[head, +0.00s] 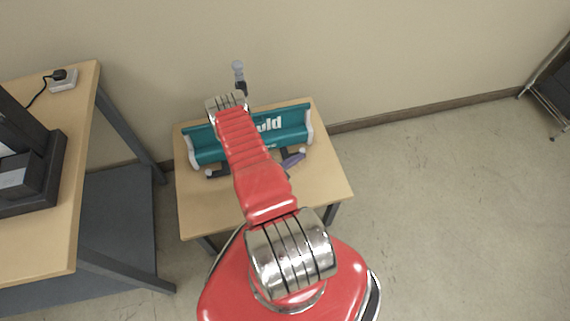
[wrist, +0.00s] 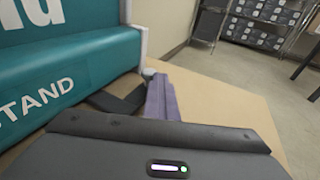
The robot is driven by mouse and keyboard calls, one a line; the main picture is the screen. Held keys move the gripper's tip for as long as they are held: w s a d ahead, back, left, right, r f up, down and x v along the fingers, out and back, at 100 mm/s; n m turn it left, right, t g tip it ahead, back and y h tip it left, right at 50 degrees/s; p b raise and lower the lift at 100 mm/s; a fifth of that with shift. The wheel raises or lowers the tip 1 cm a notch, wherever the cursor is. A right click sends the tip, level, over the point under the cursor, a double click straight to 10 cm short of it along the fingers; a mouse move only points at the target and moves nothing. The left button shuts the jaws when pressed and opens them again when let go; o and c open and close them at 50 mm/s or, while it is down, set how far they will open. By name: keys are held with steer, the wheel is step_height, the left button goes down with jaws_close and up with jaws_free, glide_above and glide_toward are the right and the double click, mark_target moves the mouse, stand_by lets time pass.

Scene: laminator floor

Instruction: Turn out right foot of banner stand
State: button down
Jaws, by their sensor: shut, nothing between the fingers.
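The teal banner stand (head: 208,150) with white end caps lies across the small wooden table. Its teal face and white lettering fill the left of the wrist view (wrist: 95,65). Its dark right foot (wrist: 118,98) shows in front of the teal body, near the right end cap, with a light rounded tip (wrist: 148,73). The left foot (head: 217,172) is dark with a pale tip. My gripper (head: 298,157) is shut and empty, its lavender fingers beside the right foot's tip; they also show in the wrist view (wrist: 160,98). I cannot tell whether they touch it. My arm hides the stand's middle.
The small table (head: 205,212) has bare top in front of the stand. A larger workbench (head: 62,235) with dark equipment and a plug stands at left. The wall is close behind. Floor at right is open, with a dark rack (head: 553,90) at the far right.

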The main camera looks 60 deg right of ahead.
steer(key=shift+d, duration=0.2)
stand_by(0.3)
steer(key=a, duration=0.4)
steer(key=a+r, duration=0.1)
steer(key=a, duration=0.4)
steer(key=a+r, duration=0.1)
steer(key=a, duration=0.4)
steer(key=shift+r, duration=0.15)
stand_by(0.5)
